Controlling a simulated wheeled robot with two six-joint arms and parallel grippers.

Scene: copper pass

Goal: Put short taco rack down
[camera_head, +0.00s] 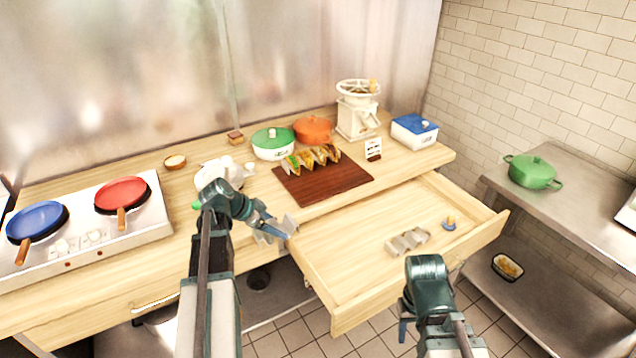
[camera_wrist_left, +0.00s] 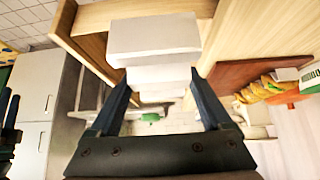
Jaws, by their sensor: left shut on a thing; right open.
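My left gripper (camera_head: 276,228) is shut on a pale grey, stepped piece, the short taco rack (camera_head: 290,225), and holds it beside the left wall of the open drawer. In the left wrist view the rack (camera_wrist_left: 153,40) sits between the two dark fingers (camera_wrist_left: 160,85) and fills the top middle. My fingers hide part of it in the head view. A similar grey rack (camera_head: 407,241) lies inside the open wooden drawer (camera_head: 350,262). My right gripper (camera_head: 404,328) is open and empty in front of the drawer, partly hidden by its own arm.
On the counter, a dark red-brown board (camera_head: 325,185) carries several tacos (camera_head: 312,157). A blue-knobbed item (camera_head: 449,224) lies in the drawer. Green (camera_head: 272,149) and orange (camera_head: 313,129) pots stand behind the board. The drawer's left part is clear.

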